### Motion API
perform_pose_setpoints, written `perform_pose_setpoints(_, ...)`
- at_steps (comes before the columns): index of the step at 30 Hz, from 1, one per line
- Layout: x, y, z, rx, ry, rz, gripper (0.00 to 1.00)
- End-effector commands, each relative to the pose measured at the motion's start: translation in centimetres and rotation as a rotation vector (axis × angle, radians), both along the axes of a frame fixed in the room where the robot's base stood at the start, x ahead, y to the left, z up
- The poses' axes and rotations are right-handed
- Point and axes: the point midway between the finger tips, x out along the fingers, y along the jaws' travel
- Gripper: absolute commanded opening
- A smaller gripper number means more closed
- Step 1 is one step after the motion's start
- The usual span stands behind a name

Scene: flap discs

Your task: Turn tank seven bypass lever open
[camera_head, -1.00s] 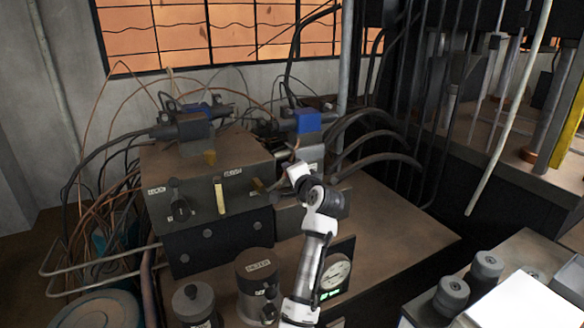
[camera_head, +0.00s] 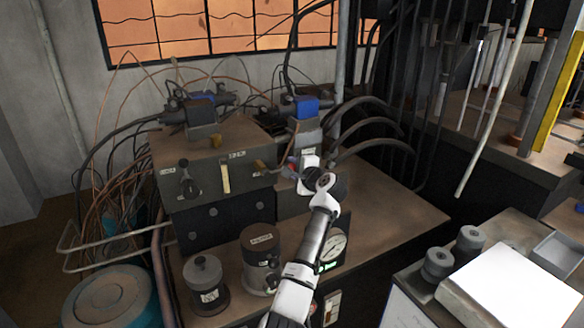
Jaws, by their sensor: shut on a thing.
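A grey-brown valve box (camera_head: 205,160) stands on the bench at centre left. Its front has a black lever (camera_head: 188,182) at left, an upright yellow lever (camera_head: 225,176) in the middle, and a short brass lever (camera_head: 262,166) at the right end. A small red part (camera_head: 292,171) shows just right of the brass lever. My gripper (camera_head: 290,163) is at the right side of the box, beside the red part. It is shut on a lever there, mostly hidden by my wrist. The small labels are too blurred to read, so I cannot tell which lever is tank seven's bypass.
Blue-topped valves (camera_head: 305,107) with black hoses stand behind. Two dark canisters (camera_head: 206,285) and a round gauge (camera_head: 333,246) are in front. Copper wires (camera_head: 115,190) crowd the left. The bench top (camera_head: 390,205) is clear at right. A white slab (camera_head: 510,285) lies at lower right.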

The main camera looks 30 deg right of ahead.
Motion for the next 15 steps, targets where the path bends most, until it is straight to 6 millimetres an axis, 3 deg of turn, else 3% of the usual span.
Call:
perform_pose_setpoints(8, -0.08, -0.06, -0.33, 0.005, 0.005, 0.0, 0.0)
perform_pose_setpoints(9, -0.08, -0.06, -0.34, 0.005, 0.005, 0.0, 0.29)
perform_pose_setpoints(13, -0.06, -0.04, -0.28, 0.004, 0.004, 0.0, 0.46)
perform_pose_setpoints(15, -0.05, -0.03, -0.23, 0.003, 0.003, 0.0, 0.48)
